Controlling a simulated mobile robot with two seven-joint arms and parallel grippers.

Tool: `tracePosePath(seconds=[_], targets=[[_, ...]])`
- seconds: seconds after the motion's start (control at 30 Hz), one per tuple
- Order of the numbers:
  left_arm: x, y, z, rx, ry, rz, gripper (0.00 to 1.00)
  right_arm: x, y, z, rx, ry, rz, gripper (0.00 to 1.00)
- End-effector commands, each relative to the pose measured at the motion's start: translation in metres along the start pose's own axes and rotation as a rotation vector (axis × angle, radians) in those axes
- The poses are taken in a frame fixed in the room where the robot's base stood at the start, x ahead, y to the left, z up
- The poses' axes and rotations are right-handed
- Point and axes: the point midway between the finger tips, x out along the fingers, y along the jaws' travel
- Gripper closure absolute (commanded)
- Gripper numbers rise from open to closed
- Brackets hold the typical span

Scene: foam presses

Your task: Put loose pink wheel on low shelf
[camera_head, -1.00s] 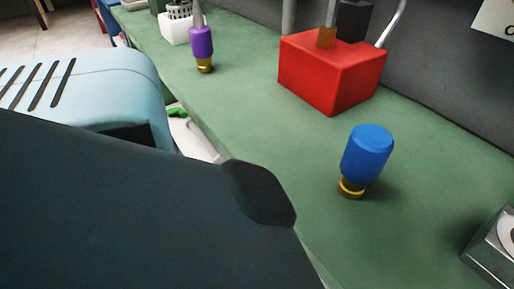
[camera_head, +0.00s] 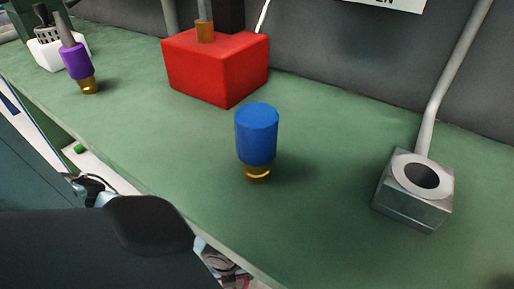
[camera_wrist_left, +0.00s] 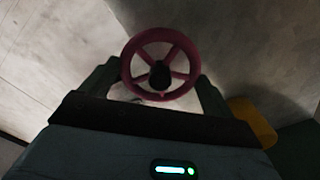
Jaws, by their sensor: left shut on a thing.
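The pink wheel (camera_wrist_left: 161,33), a ring with spokes and a dark hub, is in the left wrist view. My left gripper (camera_wrist_left: 157,84) is shut on it, with a dark finger on each side of the wheel. The wheel is not visible in the head view. A dark link of my arm fills the lower left of the head view, and I cannot make out the gripper there. My right gripper is in neither view. I cannot identify the low shelf in either view.
A green bench top (camera_head: 330,225) crosses the head view. On it stand a blue-capped piece (camera_head: 257,135), a red block (camera_head: 215,72), a purple-handled piece (camera_head: 76,61), a white block (camera_head: 46,54) and a grey metal block (camera_head: 413,206) with a hole. A yellow object (camera_wrist_left: 252,120) is in the wrist view.

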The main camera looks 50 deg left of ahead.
Motion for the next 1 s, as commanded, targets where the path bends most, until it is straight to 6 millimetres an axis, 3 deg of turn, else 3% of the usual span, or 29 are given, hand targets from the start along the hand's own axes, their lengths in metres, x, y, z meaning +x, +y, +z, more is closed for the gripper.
tracePosePath(seconds=[0.1,0.33,0.77,1.0], targets=[[0.005,-0.028,0.01,-0.002,0.001,-0.004,0.4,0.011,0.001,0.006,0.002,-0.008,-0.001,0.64],[0.007,-0.061,0.024,0.0,0.001,-0.002,0.4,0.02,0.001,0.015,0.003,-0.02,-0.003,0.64],[0.009,-0.08,0.031,-0.002,0.001,-0.002,0.4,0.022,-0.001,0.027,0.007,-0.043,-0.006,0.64],[0.044,-0.077,0.03,0.001,0.002,0.001,0.4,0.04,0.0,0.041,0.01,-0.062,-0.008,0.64]])
